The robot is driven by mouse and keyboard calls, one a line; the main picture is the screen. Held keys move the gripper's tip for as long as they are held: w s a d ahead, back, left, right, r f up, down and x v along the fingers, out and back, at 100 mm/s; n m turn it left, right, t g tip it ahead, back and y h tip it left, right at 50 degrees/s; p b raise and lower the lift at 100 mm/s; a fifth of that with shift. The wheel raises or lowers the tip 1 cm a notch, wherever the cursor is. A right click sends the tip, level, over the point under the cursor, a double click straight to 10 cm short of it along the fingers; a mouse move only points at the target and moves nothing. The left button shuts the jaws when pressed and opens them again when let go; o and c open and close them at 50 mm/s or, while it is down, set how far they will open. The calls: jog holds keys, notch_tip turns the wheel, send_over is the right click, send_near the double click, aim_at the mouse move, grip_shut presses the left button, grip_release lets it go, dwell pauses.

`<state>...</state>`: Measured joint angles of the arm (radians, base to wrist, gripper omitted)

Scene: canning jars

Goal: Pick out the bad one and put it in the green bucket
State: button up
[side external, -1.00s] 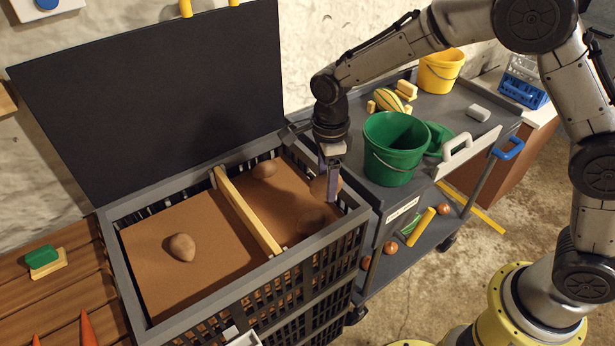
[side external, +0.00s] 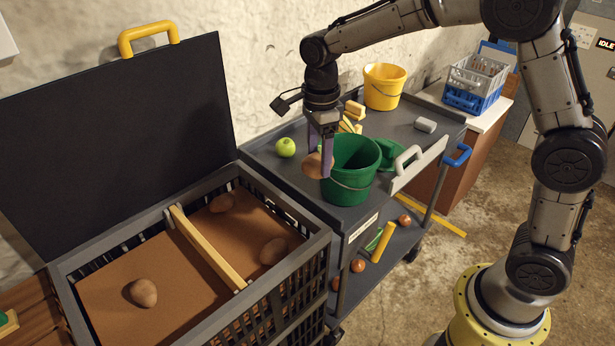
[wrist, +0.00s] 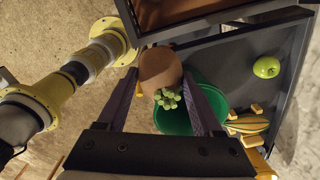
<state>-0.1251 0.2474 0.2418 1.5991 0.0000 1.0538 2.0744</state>
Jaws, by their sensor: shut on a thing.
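My gripper (side external: 321,158) is shut on a brown potato (side external: 316,168). In the wrist view the potato (wrist: 160,68) sits between the fingers and has a cluster of green sprouts (wrist: 168,98) on it. The green bucket (side external: 348,184) stands on the grey cart; the held potato is at its left side, overlapping its rim in the side view. In the wrist view the bucket (wrist: 172,122) lies behind the fingers. Three other potatoes, at the front left (side external: 143,292), back (side external: 222,203) and right (side external: 273,251), lie on the brown bed of the crate (side external: 318,243).
A wooden divider (side external: 205,247) splits the crate, whose dark lid (side external: 120,150) stands open behind. On the cart (side external: 270,160) are a green apple (side external: 285,147), a yellow bucket (side external: 384,87), a striped squash (wrist: 247,124) and a green cloth (side external: 392,155).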

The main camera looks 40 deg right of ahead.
jog(key=d, duration=0.2)
jog(key=d+r, duration=0.1)
jog(key=d, duration=0.1)
jog(key=w+d+r, duration=0.1)
jog(key=d, duration=0.1)
jog(key=shift+w+r, duration=0.1)
jog(key=shift+r, duration=0.1)
jog(key=w+d, duration=0.1)
jog(key=d, duration=0.7)
jog(key=shift+w+f, duration=0.15)
jog(key=shift+w, duration=0.15)
jog(key=shift+f, duration=0.15)
jog(key=shift+f, duration=6.3)
jog(key=shift+f, duration=1.9)
